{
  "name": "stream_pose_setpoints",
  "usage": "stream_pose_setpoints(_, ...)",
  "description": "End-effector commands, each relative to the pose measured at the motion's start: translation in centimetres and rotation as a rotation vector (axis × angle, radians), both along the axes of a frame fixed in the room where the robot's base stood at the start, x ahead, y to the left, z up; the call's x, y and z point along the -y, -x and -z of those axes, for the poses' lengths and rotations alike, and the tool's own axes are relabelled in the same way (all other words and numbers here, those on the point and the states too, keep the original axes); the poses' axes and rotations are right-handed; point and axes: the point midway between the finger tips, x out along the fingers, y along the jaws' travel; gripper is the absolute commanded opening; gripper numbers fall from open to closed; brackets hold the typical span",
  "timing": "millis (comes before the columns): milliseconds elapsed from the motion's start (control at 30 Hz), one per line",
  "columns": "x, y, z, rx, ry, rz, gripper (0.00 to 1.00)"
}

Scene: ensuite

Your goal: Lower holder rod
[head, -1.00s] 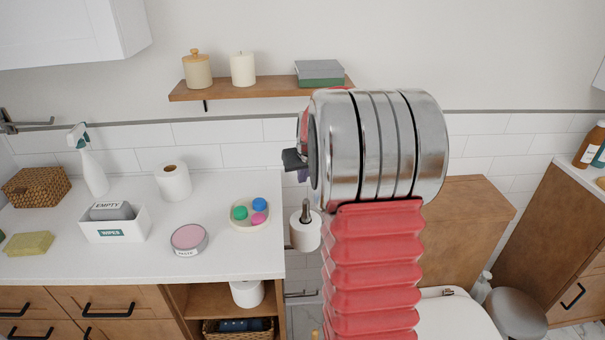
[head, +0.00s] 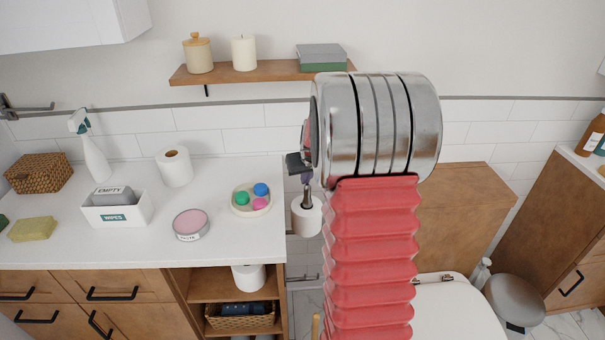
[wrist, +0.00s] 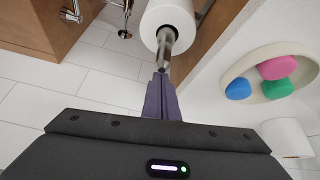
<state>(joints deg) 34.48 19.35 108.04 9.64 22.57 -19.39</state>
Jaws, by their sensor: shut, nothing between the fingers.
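The holder rod (wrist: 165,47) is a metal bar with a white toilet roll (wrist: 170,22) around it. In the head view the rod (head: 307,197) stands up out of the roll (head: 307,216), right of the counter's end. My gripper (wrist: 161,76) is shut and empty, its purple fingers together at the rod's free end in the wrist view. I cannot tell whether they touch it. In the head view the gripper (head: 306,178) is just above the rod's tip, and my arm hides part of it and the wall behind.
A wooden shelf (head: 270,73) is above. A toilet (head: 450,310) is at lower right.

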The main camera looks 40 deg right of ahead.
Motion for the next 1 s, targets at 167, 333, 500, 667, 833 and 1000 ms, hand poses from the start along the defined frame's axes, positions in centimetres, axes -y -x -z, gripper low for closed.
stream_pose_setpoints(167, 0.0, 0.2, 0.0, 0.001, 0.0, 0.0, 0.0)
stream_pose_setpoints(333, -0.6, 0.1, 0.0, -0.001, 0.001, -0.003, 0.0)
stream_pose_setpoints(500, -0.2, 0.2, 0.0, 0.0, 0.0, -0.001, 0.0)
stream_pose_setpoints(667, -0.4, 0.4, 0.0, 0.0, 0.0, -0.001, 0.0)
stream_pose_setpoints(833, -0.8, 0.8, 0.0, 0.0, 0.001, 0.001, 0.0)
stream_pose_setpoints(1000, -1.5, 1.5, 0.1, 0.0, 0.002, 0.003, 0.0)
